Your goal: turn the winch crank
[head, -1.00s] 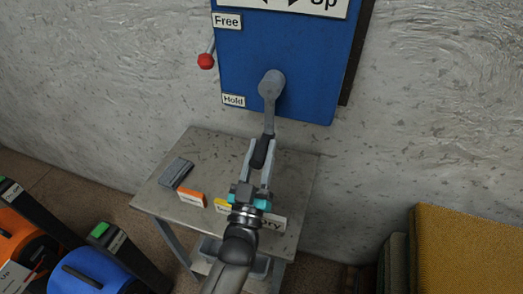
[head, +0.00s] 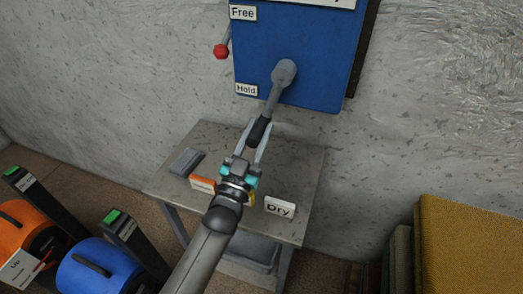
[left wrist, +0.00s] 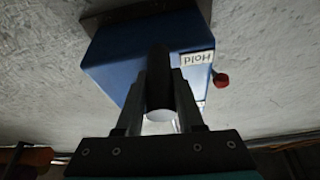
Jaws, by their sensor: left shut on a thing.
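The winch crank (head: 275,95) is a grey arm with a black handle, mounted on a blue winch panel (head: 315,55) on the wall. It hangs down and slants to the lower left from its hub. My left gripper (head: 259,134) is shut on the black handle at the crank's lower end. In the left wrist view the dark handle (left wrist: 158,75) stands between the two fingers. A lever with a red knob (head: 221,51) is at the panel's left, between the "Free" and "Hold" labels; its knob also shows in the left wrist view (left wrist: 221,80). My right gripper is out of view.
A small grey table (head: 300,180) stands below the panel, bearing a grey block (head: 186,160), an orange-and-white card and a "Dry" sign (head: 280,207). Orange (head: 28,230) and blue machines (head: 100,268) stand at lower left. A mustard rug (head: 470,250) is at right.

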